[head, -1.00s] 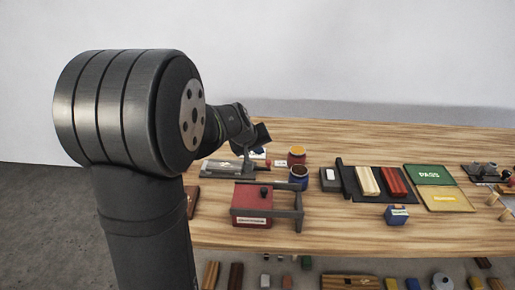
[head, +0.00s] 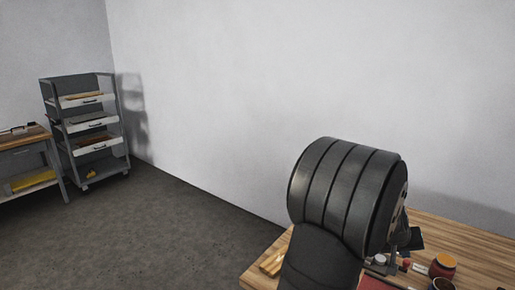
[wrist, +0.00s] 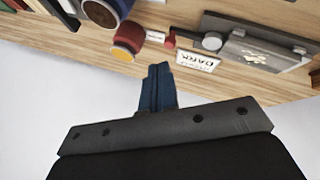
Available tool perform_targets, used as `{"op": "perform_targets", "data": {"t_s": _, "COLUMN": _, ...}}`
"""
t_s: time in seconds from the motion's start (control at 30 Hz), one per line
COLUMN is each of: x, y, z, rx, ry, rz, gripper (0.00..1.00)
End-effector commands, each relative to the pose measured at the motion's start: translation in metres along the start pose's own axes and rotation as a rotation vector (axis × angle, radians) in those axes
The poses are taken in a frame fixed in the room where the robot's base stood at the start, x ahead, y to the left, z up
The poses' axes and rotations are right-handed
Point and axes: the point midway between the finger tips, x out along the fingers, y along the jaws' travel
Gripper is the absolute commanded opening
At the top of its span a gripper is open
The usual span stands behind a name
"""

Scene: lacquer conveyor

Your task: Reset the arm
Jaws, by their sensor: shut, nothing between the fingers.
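My gripper (wrist: 158,88) shows in the wrist view with its two blue-grey fingers together and nothing between them. It hangs apart from the tabletop (wrist: 260,20), with the white wall behind its base. In the head view my arm's large dark joint stands at the lower right and hides most of the wrist. Only a dark bit of my arm's end shows past it, so the fingers cannot be made out there.
An orange-topped jar (head: 443,266) stands on the wooden table (head: 480,255); it also shows in the wrist view (wrist: 128,40). A shelf cart (head: 88,125) and side bench (head: 25,150) stand far left; open floor lies between.

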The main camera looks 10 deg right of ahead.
Motion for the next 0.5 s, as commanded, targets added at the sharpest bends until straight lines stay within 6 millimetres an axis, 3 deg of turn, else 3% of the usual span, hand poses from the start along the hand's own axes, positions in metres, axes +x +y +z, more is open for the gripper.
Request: {"op": "perform_targets", "data": {"t_s": 0.5, "x": 0.078, "y": 0.000, "z": 0.000, "rx": 0.000, "ry": -0.001, "rz": -0.001, "gripper": 0.00}}
